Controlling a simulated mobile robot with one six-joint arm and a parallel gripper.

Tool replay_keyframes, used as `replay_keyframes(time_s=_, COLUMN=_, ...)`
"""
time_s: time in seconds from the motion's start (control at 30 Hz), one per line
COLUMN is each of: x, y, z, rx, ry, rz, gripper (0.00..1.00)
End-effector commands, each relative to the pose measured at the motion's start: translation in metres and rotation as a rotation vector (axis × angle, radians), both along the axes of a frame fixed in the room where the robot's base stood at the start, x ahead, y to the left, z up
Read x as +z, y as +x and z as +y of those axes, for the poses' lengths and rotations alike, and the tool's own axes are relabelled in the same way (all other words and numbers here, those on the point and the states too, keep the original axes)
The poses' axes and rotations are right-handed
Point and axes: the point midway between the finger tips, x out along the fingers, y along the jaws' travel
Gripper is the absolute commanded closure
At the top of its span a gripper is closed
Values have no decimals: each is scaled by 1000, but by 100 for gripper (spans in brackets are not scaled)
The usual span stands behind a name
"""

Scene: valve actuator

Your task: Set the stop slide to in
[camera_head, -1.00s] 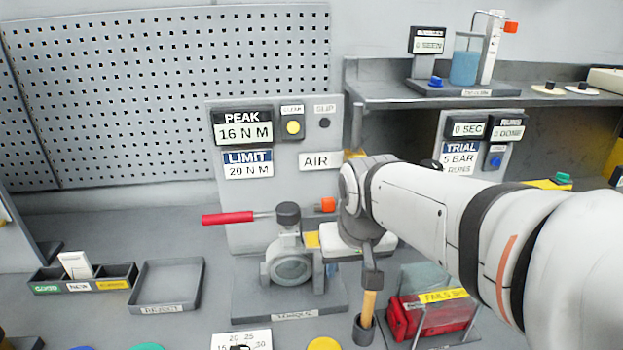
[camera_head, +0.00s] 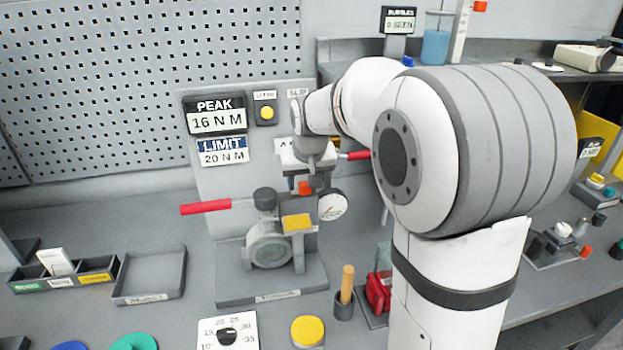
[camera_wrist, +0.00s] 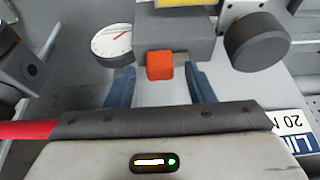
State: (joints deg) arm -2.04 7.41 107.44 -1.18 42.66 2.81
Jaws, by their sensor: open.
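The torque rig (camera_head: 270,240) stands on the bench with a grey valve body, a red-handled lever (camera_head: 206,207) and a round dial gauge (camera_head: 332,206). A small orange-red block (camera_head: 304,188), which looks like the stop slide's knob, shows above the valve. In the wrist view the orange block (camera_wrist: 160,66) sits against a grey housing. My gripper (camera_wrist: 160,76) is open, with one blue-grey finger on each side of the block. Gaps show between block and fingers. In the head view my gripper (camera_head: 309,174) is small and partly hidden by my wrist.
The gauge (camera_wrist: 112,40) and a dark round cap (camera_wrist: 257,42) lie close to my fingers. A panel (camera_head: 240,170) reads peak 16 N M and limit 20 N M. A wooden-handled tool (camera_head: 346,284) stands upright in a holder. An empty tray (camera_head: 150,275) lies left.

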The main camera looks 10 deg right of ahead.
Motion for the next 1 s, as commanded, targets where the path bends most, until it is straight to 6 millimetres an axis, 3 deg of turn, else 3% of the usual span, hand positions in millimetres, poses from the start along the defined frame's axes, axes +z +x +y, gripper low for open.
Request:
replay_keyframes(time_s=0.37, x=-9, y=3, z=0, rx=1, ry=0, rz=-1, gripper=51)
replay_keyframes(time_s=1.0, x=-9, y=3, z=1, rx=2, ry=0, rz=-1, gripper=100)
